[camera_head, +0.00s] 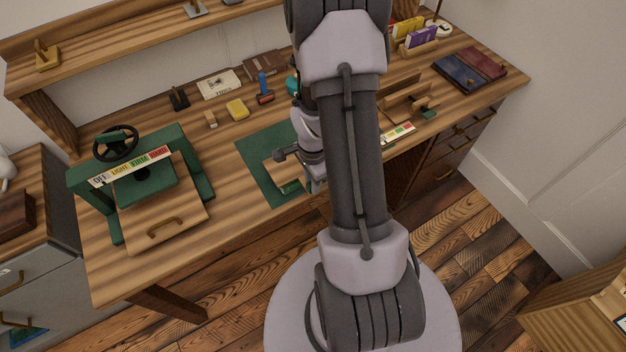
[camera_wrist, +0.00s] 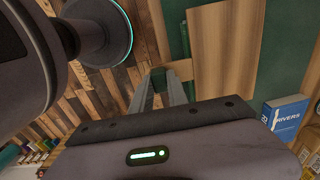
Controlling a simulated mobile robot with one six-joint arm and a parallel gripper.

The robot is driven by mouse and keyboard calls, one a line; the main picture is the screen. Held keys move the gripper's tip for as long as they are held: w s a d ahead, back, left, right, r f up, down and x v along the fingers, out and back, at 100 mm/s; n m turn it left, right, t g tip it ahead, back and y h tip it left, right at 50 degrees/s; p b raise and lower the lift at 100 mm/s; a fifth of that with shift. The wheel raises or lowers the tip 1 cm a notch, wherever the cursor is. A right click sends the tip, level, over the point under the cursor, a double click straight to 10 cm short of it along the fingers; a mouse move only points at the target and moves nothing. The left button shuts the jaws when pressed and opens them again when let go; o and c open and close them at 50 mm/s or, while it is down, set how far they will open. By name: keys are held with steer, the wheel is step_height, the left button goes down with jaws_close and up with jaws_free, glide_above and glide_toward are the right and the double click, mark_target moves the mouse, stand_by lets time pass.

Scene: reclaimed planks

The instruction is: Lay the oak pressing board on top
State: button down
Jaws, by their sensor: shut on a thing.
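A flat pale wooden board, which looks like the oak pressing board (camera_wrist: 225,50), is over the green mat (camera_wrist: 275,45) in the wrist view. In the head view only the left part of the board (camera_head: 277,172) shows over the mat (camera_head: 255,160); my arm hides the rest. My gripper (camera_wrist: 174,80) is shut at a small pale wooden piece on the board's near left side, which seems part of the board. Whether the board touches the mat I cannot tell. The green press (camera_head: 172,140) with its dark handwheel stands at the left; a wooden board with a brass handle lies at its front.
A blue book marked RIVERS (camera_wrist: 285,115) is right of my gripper in the wrist view. A yellow block (camera_head: 237,109) and a blue-handled tool (camera_head: 264,88) lie behind the mat. Red and blue books (camera_head: 470,68) lie at the far right. Bench top between press and mat is clear.

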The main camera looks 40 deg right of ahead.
steer(key=shift+r, duration=0.1)
steer(key=shift+f+b, duration=0.55)
steer(key=shift+f, duration=0.05)
stand_by(0.6)
steer(key=c, duration=1.2)
jaws_free()
step_height(320, 180, up, 18)
steer(key=f+p, duration=0.1)
steer(key=p, duration=0.5)
steer(key=a+r+n+t+b, duration=0.35)
steer(key=a+r+n, duration=0.55)
steer(key=a, duration=0.4)
steer(key=s+a+r+n+t+y+b, duration=0.1)
steer(key=s+a+r+n, duration=0.1)
steer(key=a, duration=0.3)
steer(key=s+a+r+n+t+y+b, duration=0.1)
steer(key=s+a+r+n+b, duration=0.1)
steer(key=s+a+n, duration=0.3)
steer(key=shift+a+r, duration=0.55)
steer(key=shift+r, duration=0.2)
